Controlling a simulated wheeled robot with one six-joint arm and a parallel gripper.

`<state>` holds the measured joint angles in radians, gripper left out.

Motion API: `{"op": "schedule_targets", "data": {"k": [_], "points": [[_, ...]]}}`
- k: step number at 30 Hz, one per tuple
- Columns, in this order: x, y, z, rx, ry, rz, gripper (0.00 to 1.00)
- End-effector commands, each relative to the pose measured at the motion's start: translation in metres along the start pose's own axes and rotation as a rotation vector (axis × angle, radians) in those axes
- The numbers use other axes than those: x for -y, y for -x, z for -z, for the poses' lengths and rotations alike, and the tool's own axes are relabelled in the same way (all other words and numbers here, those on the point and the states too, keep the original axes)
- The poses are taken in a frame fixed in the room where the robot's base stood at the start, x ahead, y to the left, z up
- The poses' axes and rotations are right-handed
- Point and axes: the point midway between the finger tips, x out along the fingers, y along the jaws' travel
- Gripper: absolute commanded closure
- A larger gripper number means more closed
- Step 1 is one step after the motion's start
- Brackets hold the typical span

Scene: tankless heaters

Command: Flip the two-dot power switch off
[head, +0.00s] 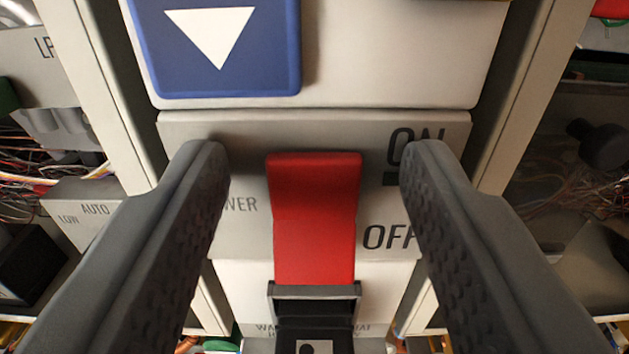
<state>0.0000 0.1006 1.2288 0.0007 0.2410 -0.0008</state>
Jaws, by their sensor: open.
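A red power switch lever (315,215) stands in the middle of the view on a light grey panel (270,130). The panel has "ON" printed at the upper right, underlined, and "OFF" below it. Part of "POWER" shows at the left. The lever's broad end points up in the picture, level with "ON", and its lower end meets a dark bracket. My gripper (315,165) is open, with one dark finger on each side of the lever. Both fingers are clear of the lever in the picture. No two-dot marking is clearly visible.
A blue button with a white down triangle (220,40) sits above the switch.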

Motion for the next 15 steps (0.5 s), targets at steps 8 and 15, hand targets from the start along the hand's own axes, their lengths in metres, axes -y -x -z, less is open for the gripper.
{"op": "schedule_targets", "data": {"k": [8, 15], "points": [[0.0000, 0.0001, -0.0001, 0.000, 0.000, 0.000, 0.96], [0.0000, 0.0003, -0.0027, -0.037, 0.000, 0.000, 0.96]]}}
